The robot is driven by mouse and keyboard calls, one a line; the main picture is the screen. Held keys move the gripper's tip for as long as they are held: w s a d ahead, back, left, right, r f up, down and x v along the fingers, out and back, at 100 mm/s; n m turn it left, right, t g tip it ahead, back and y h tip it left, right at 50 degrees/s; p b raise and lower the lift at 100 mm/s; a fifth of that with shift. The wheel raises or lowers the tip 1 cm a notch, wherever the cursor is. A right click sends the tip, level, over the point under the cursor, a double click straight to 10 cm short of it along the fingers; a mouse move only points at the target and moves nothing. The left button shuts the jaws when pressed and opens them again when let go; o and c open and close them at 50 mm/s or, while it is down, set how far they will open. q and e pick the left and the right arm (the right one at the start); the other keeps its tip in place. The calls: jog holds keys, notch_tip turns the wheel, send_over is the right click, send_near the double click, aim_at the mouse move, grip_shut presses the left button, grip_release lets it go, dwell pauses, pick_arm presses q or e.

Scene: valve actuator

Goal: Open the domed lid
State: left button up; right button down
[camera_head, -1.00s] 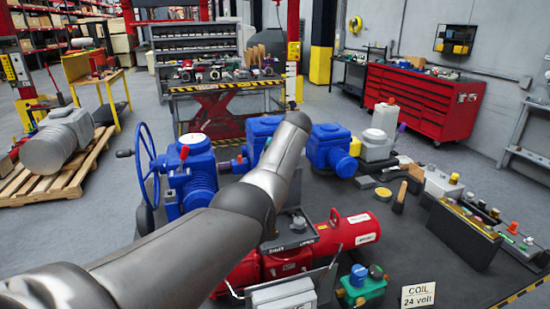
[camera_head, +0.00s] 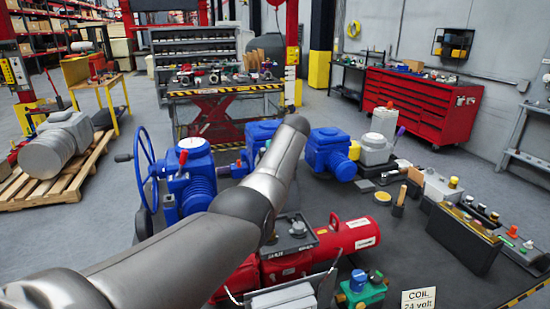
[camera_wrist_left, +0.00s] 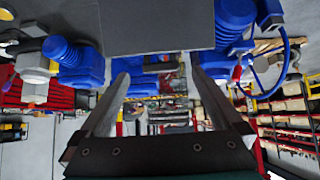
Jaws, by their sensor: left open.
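A red cylindrical actuator (camera_head: 345,236) lies on the dark table at front centre. A dark square housing with a grey rounded top (camera_head: 297,227) sits on it, partly behind my left arm. I cannot tell for sure whether this rounded top is the domed lid. My left arm comes in from the left and reaches over the bench; its gripper is hidden in the head view. In the left wrist view my left gripper (camera_wrist_left: 157,92) is open, with nothing between its fingers. A plain dark grey panel (camera_wrist_left: 157,25) fills the top middle there. My right gripper is not in view.
Blue valve actuators (camera_head: 190,175) stand behind the arm, one with a blue handwheel (camera_head: 146,168). A green device (camera_head: 360,288) and a coil sign (camera_head: 418,300) are at the front. Several small parts crowd the right side. Bare dark tabletop (camera_head: 400,255) shows right of the red cylinder.

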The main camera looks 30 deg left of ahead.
pick_arm(q)
jog(key=shift+d, duration=0.1)
jog(key=b+v, duration=0.1)
jog(key=v, duration=1.4)
jog(key=shift+r, duration=0.2)
